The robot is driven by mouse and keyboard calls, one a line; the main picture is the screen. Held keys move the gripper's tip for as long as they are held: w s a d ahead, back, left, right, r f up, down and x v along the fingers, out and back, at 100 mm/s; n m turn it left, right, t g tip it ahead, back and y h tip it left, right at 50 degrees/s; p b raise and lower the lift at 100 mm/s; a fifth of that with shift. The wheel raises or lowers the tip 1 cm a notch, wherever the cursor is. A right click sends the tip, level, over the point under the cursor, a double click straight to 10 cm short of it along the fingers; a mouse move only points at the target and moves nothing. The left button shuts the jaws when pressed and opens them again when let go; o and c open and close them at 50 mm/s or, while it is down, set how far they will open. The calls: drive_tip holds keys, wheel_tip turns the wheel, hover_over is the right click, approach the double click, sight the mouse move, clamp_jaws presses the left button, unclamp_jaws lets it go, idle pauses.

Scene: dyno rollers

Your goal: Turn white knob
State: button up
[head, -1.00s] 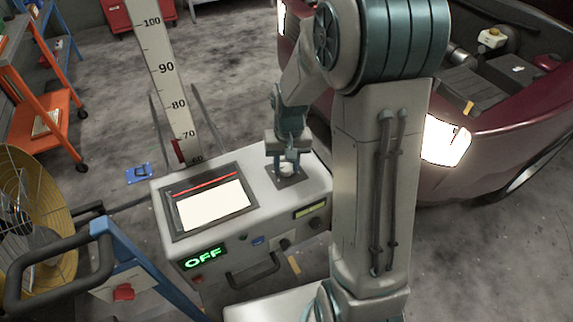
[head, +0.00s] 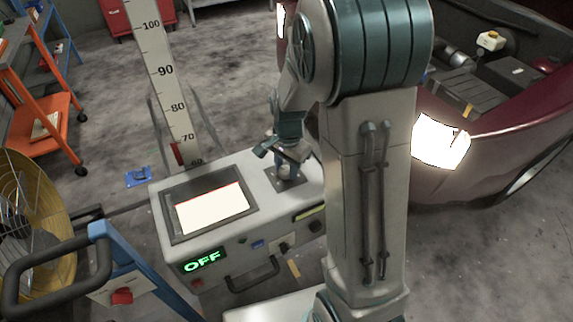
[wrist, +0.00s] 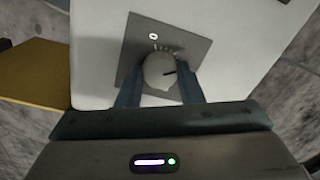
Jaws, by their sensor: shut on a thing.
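The white knob (wrist: 160,71) sits on a dark square plate (wrist: 133,57) on top of the white console. In the wrist view its dark pointer mark points right, away from the "0" printed above it. My gripper (wrist: 160,90) has one finger on each side of the knob and is shut on it. In the head view my gripper (head: 285,170) is over the plate on the console's right part, and the knob is mostly hidden there.
The console (head: 240,265) has a screen (head: 212,208) and a green OFF display (head: 202,261). A tall scale (head: 163,80) stands behind it. A red car (head: 490,160) is at right, a yellow fan (head: 35,220) at left.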

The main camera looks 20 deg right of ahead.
sight(287, 171)
drive_tip(key=shift+m, duration=0.5)
drive_tip(key=o, duration=1)
drive_tip(key=shift+c, duration=0.2)
wheel_tip(287, 171, up, 14)
drive_tip(key=shift+s+p, duration=0.2)
drive_tip(key=shift+p, duration=0.25)
drive_tip(key=shift+d, duration=0.1)
drive_tip(key=s+r+n+t+p, duration=0.1)
drive_tip(key=s+r+n+t, duration=0.1)
drive_tip(key=s+n, duration=0.9)
drive_tip(key=s, duration=0.5)
drive_tip(key=shift+a+n, duration=0.2)
drive_tip(key=shift+n, duration=0.2)
